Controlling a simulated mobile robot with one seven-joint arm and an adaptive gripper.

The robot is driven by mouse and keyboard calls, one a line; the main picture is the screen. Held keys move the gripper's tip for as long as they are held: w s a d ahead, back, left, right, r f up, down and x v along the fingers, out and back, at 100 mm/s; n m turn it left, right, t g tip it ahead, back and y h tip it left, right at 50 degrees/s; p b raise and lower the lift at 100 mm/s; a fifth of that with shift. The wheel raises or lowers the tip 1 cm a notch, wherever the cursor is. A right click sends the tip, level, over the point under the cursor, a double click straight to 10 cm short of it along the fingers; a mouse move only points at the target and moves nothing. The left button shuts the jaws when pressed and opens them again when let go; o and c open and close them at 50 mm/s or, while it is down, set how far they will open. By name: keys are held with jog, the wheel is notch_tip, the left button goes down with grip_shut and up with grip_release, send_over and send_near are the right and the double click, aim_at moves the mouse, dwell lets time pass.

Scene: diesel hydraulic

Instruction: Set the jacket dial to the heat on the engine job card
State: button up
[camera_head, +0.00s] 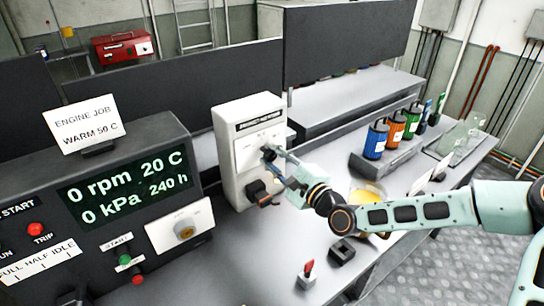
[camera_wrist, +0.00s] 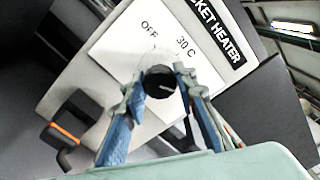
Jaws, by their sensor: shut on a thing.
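The engine job card (camera_head: 87,124) stands on top of the console at the left and reads "ENGINE JOB WARM 50 C". The jacket heater (camera_head: 234,122) is a white upright box to the right of the console. Its round black dial (camera_wrist: 161,83) shows in the wrist view, with "OFF" and "30 C" printed on the plate (camera_wrist: 118,42) around it. My gripper (camera_head: 272,154) reaches the box front from the right. In the wrist view my gripper (camera_wrist: 160,88) has its blue-padded fingers on either side of the dial, shut on it. The dial's other marks are hidden.
The console display (camera_head: 125,185) reads 0 rpm, 20 C, 0 kPa, 240 h. A black plug-like part with an orange band (camera_wrist: 62,133) sits below the dial. A red-tipped switch (camera_head: 308,270) and a yellow bowl (camera_head: 368,194) stand on the bench under my arm. Coloured canisters (camera_head: 376,139) stand at the right.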

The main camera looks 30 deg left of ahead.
dwell(0.4)
jog(key=o, duration=1.2)
jog(key=shift+c, duration=0.2)
jog(key=v, duration=1.2)
jog(key=shift+f, duration=0.1)
